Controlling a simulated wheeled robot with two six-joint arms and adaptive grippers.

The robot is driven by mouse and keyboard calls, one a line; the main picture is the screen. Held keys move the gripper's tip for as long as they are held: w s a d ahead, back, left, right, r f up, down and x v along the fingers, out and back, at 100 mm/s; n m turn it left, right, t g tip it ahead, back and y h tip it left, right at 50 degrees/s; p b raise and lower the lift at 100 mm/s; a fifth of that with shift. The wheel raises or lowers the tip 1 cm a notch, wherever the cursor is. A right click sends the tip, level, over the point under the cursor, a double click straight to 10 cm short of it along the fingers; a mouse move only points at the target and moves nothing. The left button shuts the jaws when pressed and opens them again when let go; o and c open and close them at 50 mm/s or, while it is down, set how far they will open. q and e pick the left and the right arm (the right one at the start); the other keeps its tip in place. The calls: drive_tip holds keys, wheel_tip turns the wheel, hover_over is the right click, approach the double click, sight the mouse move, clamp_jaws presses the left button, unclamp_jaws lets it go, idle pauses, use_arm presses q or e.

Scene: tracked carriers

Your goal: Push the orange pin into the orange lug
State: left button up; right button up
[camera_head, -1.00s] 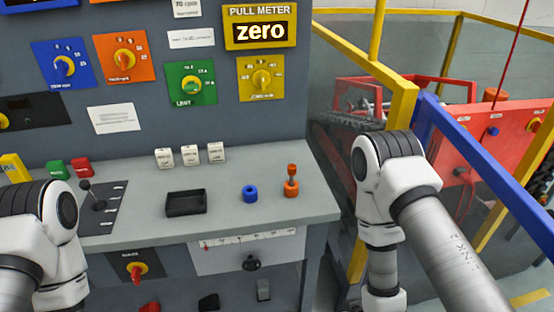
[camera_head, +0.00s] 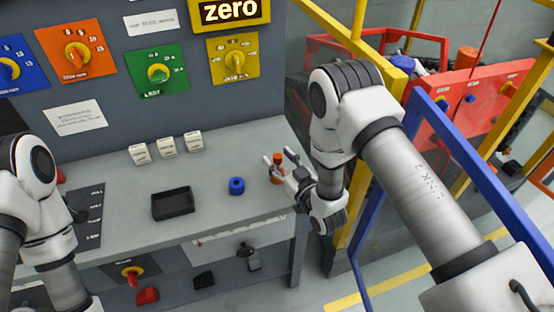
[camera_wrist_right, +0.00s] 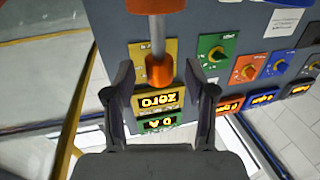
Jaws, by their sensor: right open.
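The orange pin (camera_head: 278,158) stands upright in the orange lug (camera_head: 277,179) near the right end of the grey bench. In the right wrist view the pin's orange head (camera_wrist_right: 158,72) lies between the fingers, with a length of grey shaft bare between it and the orange lug (camera_wrist_right: 156,5) at the top edge. My right gripper (camera_head: 278,157) is open around the pin, with a finger on each side; it also shows in the right wrist view (camera_wrist_right: 160,80). My left gripper is out of the picture; only its arm shows at the left.
A blue ring-shaped lug (camera_head: 237,186) stands just left of the orange one. A black tray (camera_head: 172,216) and several white blocks (camera_head: 166,146) sit farther left. The pull meter (camera_head: 231,10) reads zero. A blue rail (camera_head: 470,165) and yellow posts flank my right arm.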

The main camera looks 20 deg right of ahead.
drive_tip(key=shift+s, duration=0.1)
drive_tip(key=shift+d, duration=0.1)
clamp_jaws()
drive_tip(key=shift+r, duration=0.5)
wheel_tip(320, 180, up, 9)
drive_tip(key=shift+b, duration=0.9)
drive_tip(key=c, duration=1)
unclamp_jaws()
clamp_jaws()
